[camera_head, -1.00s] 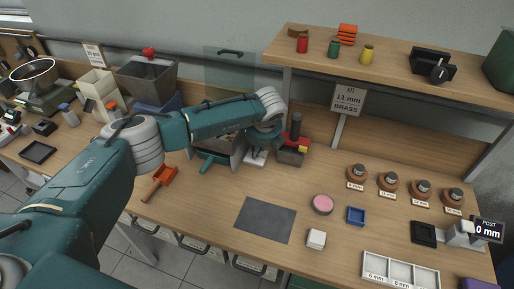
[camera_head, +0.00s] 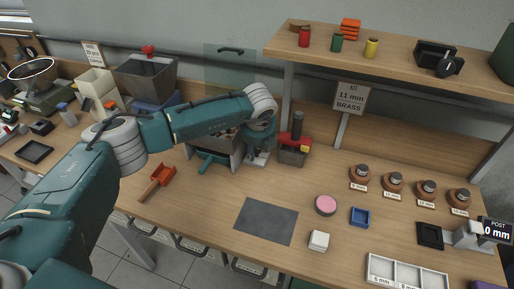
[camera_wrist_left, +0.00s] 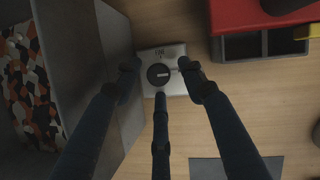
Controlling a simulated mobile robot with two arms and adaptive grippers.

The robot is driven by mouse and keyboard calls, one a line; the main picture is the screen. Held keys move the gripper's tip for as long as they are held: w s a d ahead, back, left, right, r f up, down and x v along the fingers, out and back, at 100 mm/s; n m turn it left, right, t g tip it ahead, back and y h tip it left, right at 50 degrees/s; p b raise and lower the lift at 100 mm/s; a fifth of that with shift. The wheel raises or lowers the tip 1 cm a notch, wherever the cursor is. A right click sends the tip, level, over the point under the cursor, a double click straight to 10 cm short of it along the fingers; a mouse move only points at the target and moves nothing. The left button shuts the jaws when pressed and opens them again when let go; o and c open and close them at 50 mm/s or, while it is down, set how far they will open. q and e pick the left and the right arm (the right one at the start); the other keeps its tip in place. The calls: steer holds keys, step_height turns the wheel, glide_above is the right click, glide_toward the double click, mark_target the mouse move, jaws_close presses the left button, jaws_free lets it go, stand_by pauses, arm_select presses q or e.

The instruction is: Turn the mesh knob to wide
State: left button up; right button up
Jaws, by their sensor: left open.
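The mesh knob (camera_wrist_left: 158,75) is a round black dial with a pale marker bar, on a small light metal plate (camera_wrist_left: 176,54). Lettering sits on the plate above the dial, too small to read surely. In the left wrist view my left gripper (camera_wrist_left: 160,75) is open, its dark fingers spread around the knob, one on each side and one below it. I cannot tell whether they touch it. In the head view my left gripper (camera_head: 258,155) points down over the plate beside the grey machine (camera_head: 226,152), and the knob is hidden. My right gripper is not in view.
A red-topped device (camera_head: 294,148) stands close to the right of my left gripper. The machine's grey wall and speckled contents (camera_wrist_left: 28,85) are close on its left. A red scoop (camera_head: 160,178) and dark mat (camera_head: 266,221) lie in front.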

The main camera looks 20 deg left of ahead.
arm_select(q)
steer(key=shift+r, duration=0.15)
steer(key=v, duration=1.1)
steer(key=shift+s+r, duration=0.2)
steer(key=shift+r, duration=0.1)
